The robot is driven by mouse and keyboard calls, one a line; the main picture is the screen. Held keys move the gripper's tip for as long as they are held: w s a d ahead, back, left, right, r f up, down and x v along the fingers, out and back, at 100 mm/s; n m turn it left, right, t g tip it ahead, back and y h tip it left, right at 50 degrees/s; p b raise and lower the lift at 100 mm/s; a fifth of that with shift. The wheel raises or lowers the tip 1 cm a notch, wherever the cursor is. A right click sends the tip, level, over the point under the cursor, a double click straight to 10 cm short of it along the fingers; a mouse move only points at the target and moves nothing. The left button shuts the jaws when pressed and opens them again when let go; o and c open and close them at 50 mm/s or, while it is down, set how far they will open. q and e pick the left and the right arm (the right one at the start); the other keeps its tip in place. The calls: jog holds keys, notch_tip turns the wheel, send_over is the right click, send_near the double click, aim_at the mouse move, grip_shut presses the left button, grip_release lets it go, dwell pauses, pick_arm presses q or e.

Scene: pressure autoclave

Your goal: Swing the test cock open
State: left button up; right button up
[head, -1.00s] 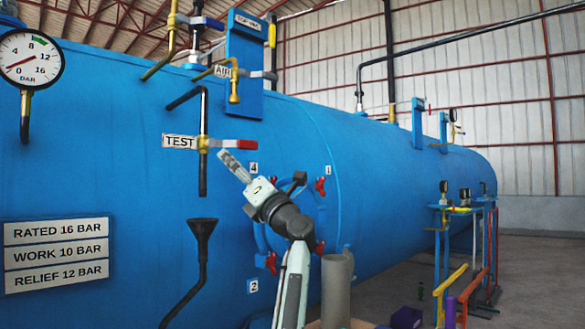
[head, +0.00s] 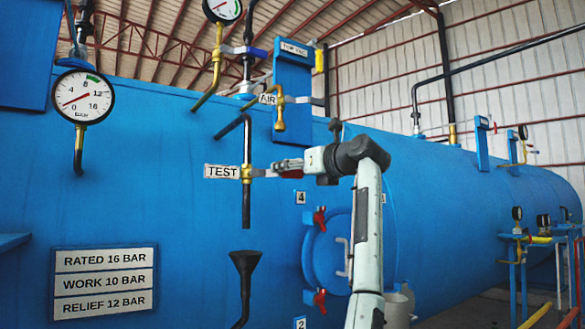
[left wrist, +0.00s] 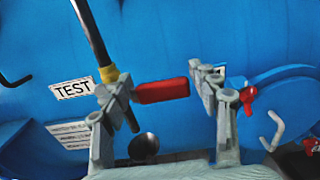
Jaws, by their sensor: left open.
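The test cock has a brass body (head: 246,173) on a dark vertical pipe, just right of the TEST label (head: 221,172). Its lever points right, roughly level, with a red grip that my gripper partly hides in the head view. In the left wrist view the red grip (left wrist: 162,91) lies between the two fingers, with gaps on the right side; I cannot tell if the left finger touches the lever. My left gripper (head: 288,165) is open at the lever, and it also shows in the left wrist view (left wrist: 163,84). My right gripper is not in view.
A black funnel (head: 245,262) stands below the pipe's open end. The AIR valve (head: 279,112) is above. A round hatch (head: 328,255) with red clamps is at lower right. The blue vessel wall (head: 170,200) stands close behind. A pressure gauge (head: 83,97) is at upper left.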

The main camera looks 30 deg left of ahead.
pick_arm(q)
jog(key=shift+w+a, duration=0.15)
jog(key=shift+a, duration=0.1)
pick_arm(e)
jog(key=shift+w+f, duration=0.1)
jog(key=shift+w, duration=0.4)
pick_arm(q)
jog(key=c, duration=1)
grip_shut()
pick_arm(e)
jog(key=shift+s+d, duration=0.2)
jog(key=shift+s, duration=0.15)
pick_arm(q)
jog(key=shift+r, duration=0.1)
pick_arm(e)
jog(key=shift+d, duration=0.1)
